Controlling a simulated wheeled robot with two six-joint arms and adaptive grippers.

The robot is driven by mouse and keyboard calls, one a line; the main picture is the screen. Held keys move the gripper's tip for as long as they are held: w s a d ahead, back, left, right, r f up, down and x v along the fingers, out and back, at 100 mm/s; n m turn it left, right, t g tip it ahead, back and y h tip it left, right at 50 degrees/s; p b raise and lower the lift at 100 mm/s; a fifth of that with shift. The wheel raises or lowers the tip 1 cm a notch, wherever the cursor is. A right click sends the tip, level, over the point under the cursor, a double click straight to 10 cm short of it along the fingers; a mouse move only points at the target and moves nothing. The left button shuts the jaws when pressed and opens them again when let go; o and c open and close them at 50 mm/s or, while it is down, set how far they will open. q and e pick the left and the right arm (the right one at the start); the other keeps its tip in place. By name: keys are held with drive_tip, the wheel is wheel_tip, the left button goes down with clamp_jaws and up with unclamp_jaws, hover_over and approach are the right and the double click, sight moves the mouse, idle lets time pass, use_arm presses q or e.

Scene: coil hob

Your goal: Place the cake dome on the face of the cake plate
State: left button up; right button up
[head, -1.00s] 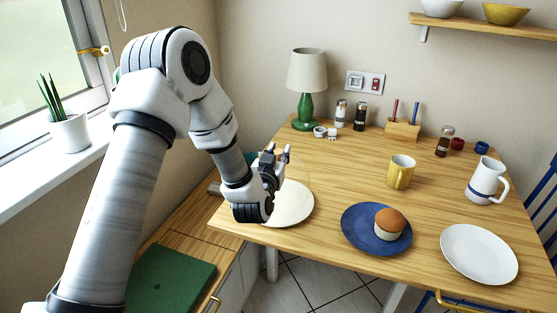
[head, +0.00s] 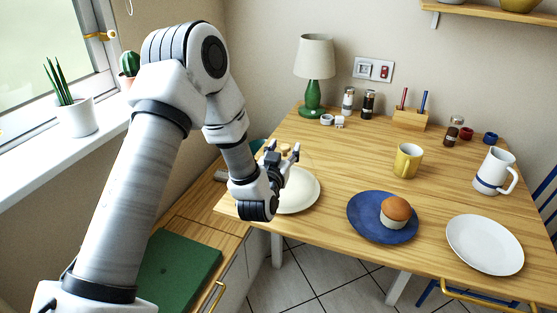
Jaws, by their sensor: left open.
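A round cream plate (head: 302,198), which looks like the cake plate, lies near the left corner of the wooden table. Part of it is hidden behind my left gripper. A faint clear curved outline above it looks like the glass cake dome (head: 307,162), with a small tan knob at its top. The dome seems to stand on or just above the plate; I cannot tell if it touches. My left gripper (head: 283,151) is open, its fingers beside the knob. My right gripper is not in view.
A blue plate (head: 365,222) with a muffin (head: 396,208), a white plate (head: 485,246), a yellow mug (head: 407,161) and a white jug (head: 493,172) stand to the right. A green lamp (head: 313,95) and shakers stand behind. The table's middle is mostly clear.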

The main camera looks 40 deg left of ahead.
use_arm(q)
drive_tip(key=b+v, duration=0.1)
drive_tip(key=v, duration=1)
